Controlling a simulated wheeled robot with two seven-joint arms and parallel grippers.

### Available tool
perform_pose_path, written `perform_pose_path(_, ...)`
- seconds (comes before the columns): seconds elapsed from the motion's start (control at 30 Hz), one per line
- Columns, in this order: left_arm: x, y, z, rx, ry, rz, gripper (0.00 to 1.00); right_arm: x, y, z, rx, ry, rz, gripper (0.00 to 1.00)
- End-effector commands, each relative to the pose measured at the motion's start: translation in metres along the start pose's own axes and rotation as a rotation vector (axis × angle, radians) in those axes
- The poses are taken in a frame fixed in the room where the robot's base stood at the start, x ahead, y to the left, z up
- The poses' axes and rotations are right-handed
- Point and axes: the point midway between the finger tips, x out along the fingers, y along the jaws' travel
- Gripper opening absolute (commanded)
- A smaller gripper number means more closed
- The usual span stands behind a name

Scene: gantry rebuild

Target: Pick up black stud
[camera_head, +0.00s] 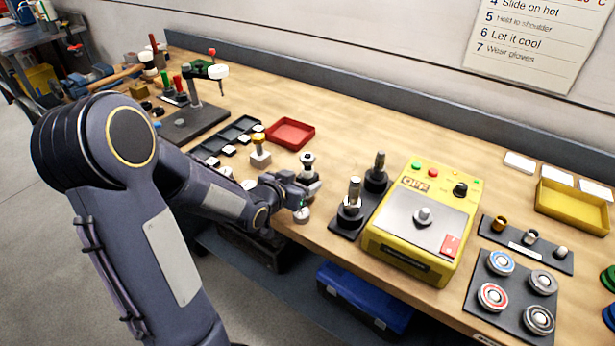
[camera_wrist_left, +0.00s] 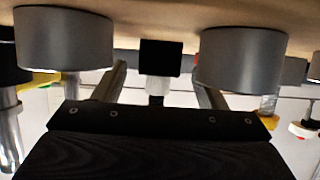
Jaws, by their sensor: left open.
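The black stud (camera_head: 307,158) has a dark cap with a pale band and stands upright on a small grey block at the front of the bench. My left gripper (camera_head: 303,190) is low over the front edge, right beside this block, and partly hides it. In the left wrist view a dark square piece with a pale stem (camera_wrist_left: 160,57) shows between the two spread fingers (camera_wrist_left: 161,85). I cannot tell whether the fingers touch it. The left gripper is open. My right gripper is not in view.
A yellow-topped stud (camera_head: 259,143) stands to the left, with a red tray (camera_head: 291,133) behind. A white round piece (camera_head: 302,214) lies in front of the gripper. A dark plate with two metal posts (camera_head: 345,222) and a yellow machine (camera_head: 410,245) stand to the right.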

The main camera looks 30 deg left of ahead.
Motion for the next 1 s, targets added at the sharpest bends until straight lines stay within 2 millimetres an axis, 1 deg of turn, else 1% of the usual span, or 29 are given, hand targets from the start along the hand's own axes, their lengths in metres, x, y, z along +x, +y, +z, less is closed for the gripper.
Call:
perform_pose_path(0.1, 0.017, 0.001, -0.001, 0.000, -0.002, 0.001, 0.65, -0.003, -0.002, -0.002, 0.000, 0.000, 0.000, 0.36)
perform_pose_path(0.2, 0.025, 0.001, 0.000, 0.001, -0.001, 0.000, 0.65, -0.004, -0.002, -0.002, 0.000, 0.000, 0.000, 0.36)
perform_pose_path(0.43, 0.026, 0.001, 0.000, 0.001, 0.000, 0.000, 0.65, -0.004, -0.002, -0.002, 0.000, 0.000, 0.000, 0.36)
perform_pose_path(0.47, 0.026, 0.001, 0.000, 0.001, 0.000, 0.000, 0.64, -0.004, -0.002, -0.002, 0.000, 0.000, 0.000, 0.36)
perform_pose_path(0.9, 0.026, 0.001, 0.000, 0.000, 0.000, 0.000, 0.07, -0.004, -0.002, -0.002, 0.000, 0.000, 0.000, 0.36)
perform_pose_path(0.97, 0.026, 0.001, 0.000, 0.000, -0.001, 0.000, 0.00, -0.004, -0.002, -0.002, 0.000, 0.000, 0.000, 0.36)
perform_pose_path(1.0, 0.026, 0.001, -0.002, 0.001, 0.004, 0.000, 0.00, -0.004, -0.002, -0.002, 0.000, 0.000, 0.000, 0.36)
